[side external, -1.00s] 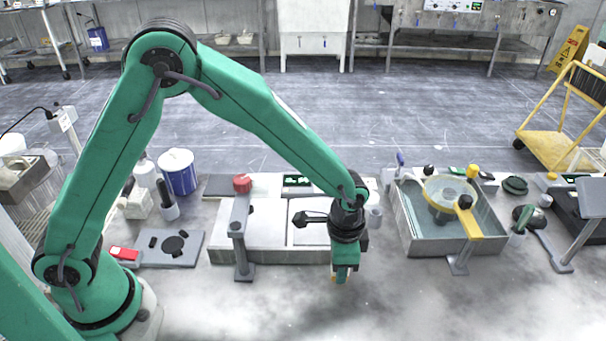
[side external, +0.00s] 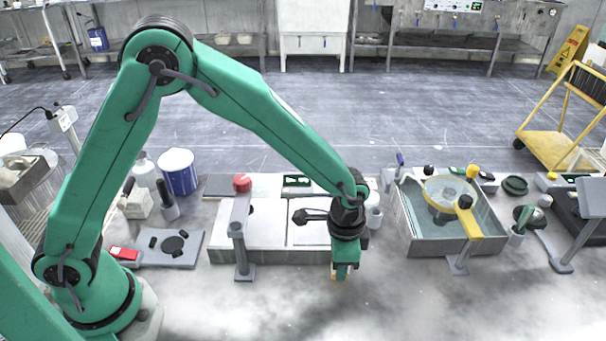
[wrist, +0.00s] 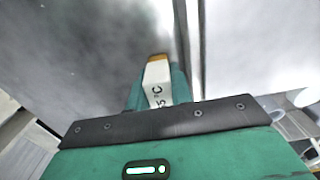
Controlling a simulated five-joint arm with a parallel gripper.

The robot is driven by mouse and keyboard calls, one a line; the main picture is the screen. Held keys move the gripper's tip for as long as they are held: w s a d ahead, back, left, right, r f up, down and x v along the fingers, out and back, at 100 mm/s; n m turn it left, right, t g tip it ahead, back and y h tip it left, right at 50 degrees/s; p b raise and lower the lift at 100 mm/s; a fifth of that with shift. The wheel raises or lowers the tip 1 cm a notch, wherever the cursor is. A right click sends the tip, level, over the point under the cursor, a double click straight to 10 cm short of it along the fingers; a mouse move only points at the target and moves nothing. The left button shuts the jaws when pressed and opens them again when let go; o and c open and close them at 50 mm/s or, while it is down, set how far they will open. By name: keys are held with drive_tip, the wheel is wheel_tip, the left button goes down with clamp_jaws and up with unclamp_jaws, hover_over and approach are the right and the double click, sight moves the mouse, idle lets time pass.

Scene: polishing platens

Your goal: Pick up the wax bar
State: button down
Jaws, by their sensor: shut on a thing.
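The wax bar (wrist: 157,82) is a pale bar with an amber end and dark printing that includes "°C". In the wrist view it sits between the green fingers of my gripper (wrist: 157,92), which is shut on it. In the side view my gripper (side external: 343,272) points down over the grey worktop, in front of the pale double-platen unit. Only a small orange piece of the wax bar (side external: 335,276) shows there below the fingers; the rest is hidden by them. Whether the bar touches the worktop is hard to tell.
A water-filled basin (side external: 413,248) with a yellow arm is at right. A grey plate (side external: 160,258) lies at left. The front worktop is clear.

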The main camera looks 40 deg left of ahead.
drive_tip(key=shift+r, duration=0.4)
drive_tip(key=r, duration=0.3)
drive_tip(key=shift+s+d+r, duration=0.15)
drive_tip(key=shift+s+d, duration=0.05)
drive_tip(key=shift+s, duration=0.1)
drive_tip(key=s+d+r, duration=0.5)
drive_tip(key=s+r, duration=0.1)
drive_tip(key=s, duration=0.3)
drive_tip(key=shift+s+d+r, duration=0.2)
drive_tip(key=shift+s, duration=0.05)
drive_tip(key=w+a+r+n, duration=0.2)
drive_tip(key=w+a+n, duration=0.7)
drive_tip(key=w+a, duration=0.3)
drive_tip(key=a, duration=0.3)
drive_tip(key=shift+w+a, duration=0.3)
drive_tip(key=shift+a, duration=0.05)
